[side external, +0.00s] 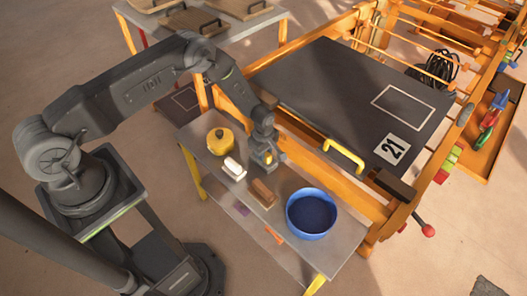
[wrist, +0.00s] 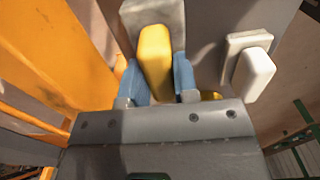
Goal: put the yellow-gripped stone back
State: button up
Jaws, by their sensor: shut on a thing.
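My gripper (side external: 267,156) is low over the narrow grey side table (side external: 335,195), near its edge by the press. In the wrist view, its blue fingers (wrist: 159,78) are shut on the yellow grip of the yellow-gripped stone (wrist: 155,55). The grey body of this stone shows beyond the grip, at the top of the wrist view. In the side view the stone is mostly hidden by my gripper; I cannot tell whether it touches the table.
A white-gripped stone (side external: 234,168) stands left of my gripper, also in the wrist view (wrist: 253,73). A brown block (side external: 262,193), a yellow pot (side external: 220,140) and a blue bowl (side external: 311,213) share the table. The orange press frame (side external: 312,150) and its dark bed (side external: 350,85) rise behind.

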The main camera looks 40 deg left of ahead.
jog(key=o, duration=1)
jog(key=shift+f, duration=0.1)
jog(key=shift+c, duration=0.2)
